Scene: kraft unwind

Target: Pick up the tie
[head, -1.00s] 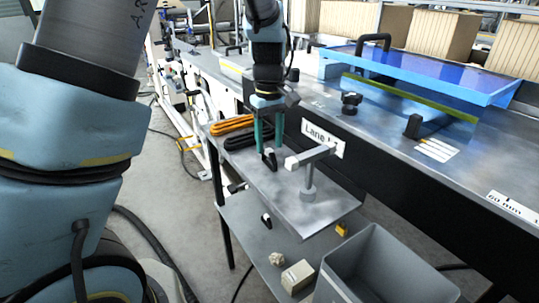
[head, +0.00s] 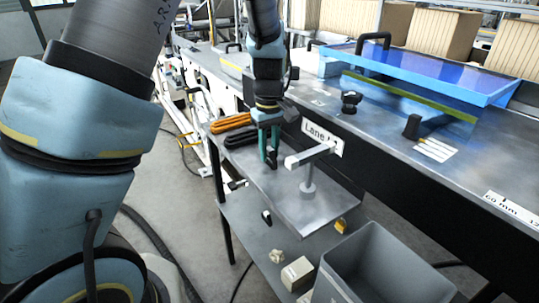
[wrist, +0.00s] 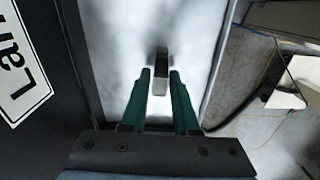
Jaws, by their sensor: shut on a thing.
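The tie (wrist: 160,62) is a small dark strip with a pale grey near end. In the wrist view it stands out against the bright metal shelf top, between the two green fingers of my gripper (wrist: 160,76). In the head view my gripper (head: 269,161) points straight down at the upper shelf (head: 325,212), shut on the tie, which shows only as a small dark patch at the fingertips. The fingers hide part of it. I cannot tell whether it still touches the shelf.
A grey post with a crossbar (head: 308,170) stands close to the right of my gripper. Orange and black coils (head: 238,130) lie behind it. A long workbench (head: 400,150) with a lane sign runs along the right. Below are a lower shelf (head: 245,235) and a grey bin (head: 375,265).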

